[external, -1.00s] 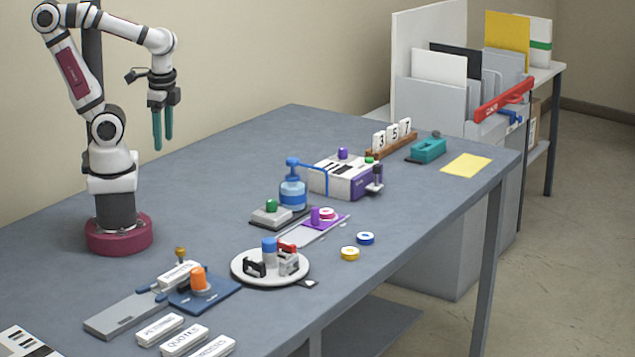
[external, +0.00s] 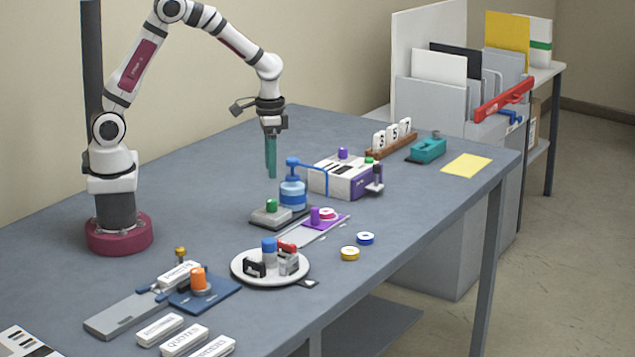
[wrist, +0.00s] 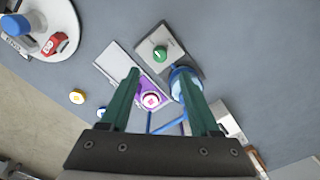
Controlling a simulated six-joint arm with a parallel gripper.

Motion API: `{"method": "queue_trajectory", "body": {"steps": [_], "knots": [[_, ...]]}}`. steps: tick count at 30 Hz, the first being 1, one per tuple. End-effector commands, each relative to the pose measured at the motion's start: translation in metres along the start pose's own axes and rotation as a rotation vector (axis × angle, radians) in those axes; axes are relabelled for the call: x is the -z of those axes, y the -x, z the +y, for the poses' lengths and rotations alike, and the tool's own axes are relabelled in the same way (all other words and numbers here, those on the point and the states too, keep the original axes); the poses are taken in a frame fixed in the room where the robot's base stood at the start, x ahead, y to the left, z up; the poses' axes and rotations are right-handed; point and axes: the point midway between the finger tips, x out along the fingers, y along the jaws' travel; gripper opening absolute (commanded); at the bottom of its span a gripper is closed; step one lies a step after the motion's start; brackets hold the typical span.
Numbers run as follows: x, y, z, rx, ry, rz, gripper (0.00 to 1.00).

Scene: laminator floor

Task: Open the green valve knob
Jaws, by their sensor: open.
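A green knob (external: 272,205) sits on a light grey block on a dark base, beside a blue bottle (external: 292,190). In the wrist view the knob (wrist: 160,53) is round with a pale line across its top. A smaller green knob (external: 369,160) is on the white and purple box (external: 345,178); I cannot tell its markings. My gripper (external: 271,174) points down, open and empty, in the air above the table near the blue bottle. In the wrist view my gripper (wrist: 160,74) has its green fingers apart, with the grey block's knob just beyond the fingertips.
A blue tube runs from the bottle to the box. A purple slide plate (external: 330,222), a white round tray (external: 270,281) with small items, and blue (external: 366,238) and yellow (external: 350,254) rings lie nearby. The table's left middle is clear.

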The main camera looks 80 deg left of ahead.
Motion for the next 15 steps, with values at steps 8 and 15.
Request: {"method": "queue_trajectory", "body": {"steps": [8, 15], "knots": [[-0.001, -0.069, 0.0, 0.0, -0.001, -0.003, 0.63], [-0.001, -0.085, 0.0, 0.001, -0.003, -0.001, 0.63]]}}
